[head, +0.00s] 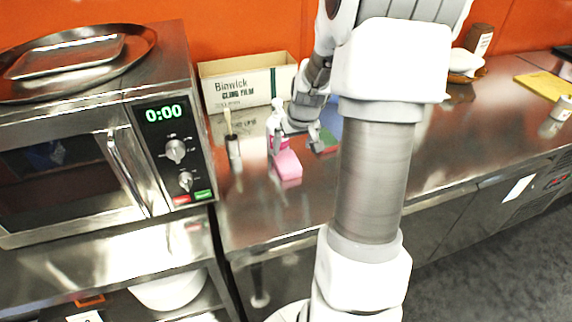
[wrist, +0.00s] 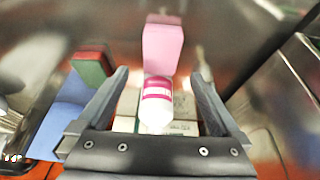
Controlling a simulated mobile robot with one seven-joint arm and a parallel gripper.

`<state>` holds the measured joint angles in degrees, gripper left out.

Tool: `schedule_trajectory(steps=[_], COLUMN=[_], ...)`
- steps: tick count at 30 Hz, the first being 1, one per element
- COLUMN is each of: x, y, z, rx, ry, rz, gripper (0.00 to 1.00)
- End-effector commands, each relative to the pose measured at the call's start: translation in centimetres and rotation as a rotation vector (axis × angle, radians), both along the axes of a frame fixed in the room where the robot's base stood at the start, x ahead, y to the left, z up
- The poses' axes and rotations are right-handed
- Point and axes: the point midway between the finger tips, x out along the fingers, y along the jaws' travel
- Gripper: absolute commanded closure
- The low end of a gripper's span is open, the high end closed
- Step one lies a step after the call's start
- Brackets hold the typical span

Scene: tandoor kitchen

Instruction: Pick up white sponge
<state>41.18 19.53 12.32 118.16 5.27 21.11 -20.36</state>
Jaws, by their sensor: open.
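A pink block-shaped sponge (head: 287,165) lies on the steel counter just in front of my gripper (head: 297,141). It also shows in the wrist view (wrist: 162,46), beyond the fingertips. I see no sponge that looks clearly white. My gripper is open, its fingers spread wide in the wrist view (wrist: 160,76), with nothing held. A white bottle with a pink label (wrist: 157,104) shows between the fingers in that view; I cannot tell its depth. A red and green sponge (wrist: 92,65) lies to the left there, apart from the fingers.
A blue cloth (wrist: 62,117) lies beside the red and green sponge. A cling film box (head: 246,84) stands against the orange wall. A small container with a brush (head: 233,147) and the microwave (head: 95,140) are at left. The counter in front of the pink sponge is clear.

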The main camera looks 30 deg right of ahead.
Motion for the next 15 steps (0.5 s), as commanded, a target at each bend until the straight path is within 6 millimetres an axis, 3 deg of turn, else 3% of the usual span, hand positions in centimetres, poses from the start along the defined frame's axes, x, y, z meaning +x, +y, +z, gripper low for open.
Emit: schedule_trajectory(steps=[3,15], x=[0.7,2.0], y=[-0.1,-0.3], z=[-1.9,-4.7], rx=[0.003,0.001], ry=[0.001,0.002], rz=[0.000,0.002], gripper=[0.00,0.00])
